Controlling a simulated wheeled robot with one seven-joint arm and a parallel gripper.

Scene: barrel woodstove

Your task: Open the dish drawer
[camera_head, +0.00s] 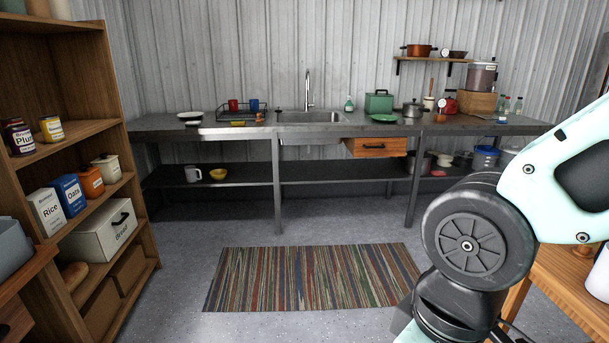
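A wooden drawer (376,147) with a dark bar handle (373,146) hangs under the metal counter (345,129), to the right of the sink. It is the only drawer I see under the counter. Its front faces me; I cannot tell for sure whether it is fully shut. My arm fills the right side of the view, well in front of the counter. My gripper is out of the picture.
A striped rug (312,276) lies on the open floor before the counter. A wooden shelf (112,186) with boxes and jars stands at the left. A wooden table (570,284) is at the right, beside my arm. A lower metal shelf (330,178) runs under the counter.

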